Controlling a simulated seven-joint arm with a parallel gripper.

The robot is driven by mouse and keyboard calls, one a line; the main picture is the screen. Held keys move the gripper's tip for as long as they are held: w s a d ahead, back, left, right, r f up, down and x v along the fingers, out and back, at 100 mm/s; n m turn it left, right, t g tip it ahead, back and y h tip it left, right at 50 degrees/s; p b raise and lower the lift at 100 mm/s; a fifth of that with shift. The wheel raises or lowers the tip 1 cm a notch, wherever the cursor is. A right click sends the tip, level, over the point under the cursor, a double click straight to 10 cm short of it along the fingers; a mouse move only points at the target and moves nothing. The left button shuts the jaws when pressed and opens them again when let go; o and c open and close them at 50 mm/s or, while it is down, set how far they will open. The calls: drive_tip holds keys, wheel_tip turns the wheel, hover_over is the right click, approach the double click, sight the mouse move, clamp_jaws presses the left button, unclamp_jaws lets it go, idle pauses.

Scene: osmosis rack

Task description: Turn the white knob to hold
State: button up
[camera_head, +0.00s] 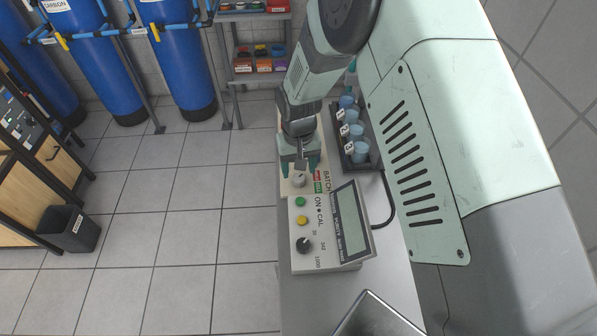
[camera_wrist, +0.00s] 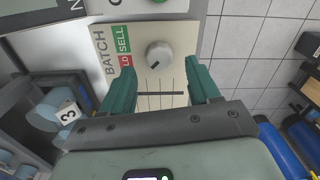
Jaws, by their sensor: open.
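The white knob (camera_wrist: 159,55) is on a cream panel marked BATCH, and it also shows in the head view (camera_head: 299,180). Its dark pointer mark faces lower left in the wrist view. Beside it are a green SELL label (camera_wrist: 123,39) and a red label (camera_wrist: 127,62) below that, partly hidden by a finger, with only "LD" readable. My gripper (camera_wrist: 159,72) is open, its teal fingers either side of the knob's line and a little short of it in the wrist view. No contact with the knob shows. In the head view my gripper (camera_head: 299,166) is just behind the knob.
A meter box (camera_head: 325,262) with a tilted display, green and yellow buttons and a black knob (camera_head: 304,245) stands in front of the panel. A dark rack (camera_head: 363,168) of blue-capped numbered cups is to the right. A metal sink edge (camera_head: 372,300) is nearer. Open floor lies left.

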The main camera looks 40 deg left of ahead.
sight(299, 177)
wheel_tip(299, 177, up, 8)
drive_tip(key=shift+f, duration=0.15)
idle(0.6)
drive_tip(key=w+d+r+m+t, duration=0.1)
drive_tip(key=w+d+r+m, duration=0.2)
drive_tip(key=d+r, duration=0.95)
drive_tip(key=w+d+r+m+t, duration=0.2)
drive_tip(key=w+d+r, duration=0.2)
drive_tip(key=d+r, duration=0.85)
drive_tip(key=s+d+r+m+t, duration=0.1)
drive_tip(key=s+d+r+m, duration=0.1)
drive_tip(key=s+d, duration=0.6)
drive_tip(key=s+d+r+m+t, duration=0.1)
drive_tip(key=s+d+r+m, duration=0.2)
drive_tip(key=s+d, duration=0.4)
drive_tip(key=d+r, duration=0.1)
drive_tip(key=d, duration=0.3)
drive_tip(key=shift+s+r+t, duration=0.25)
drive_tip(key=shift+s+t, duration=0.05)
drive_tip(key=shift+s, duration=0.1)
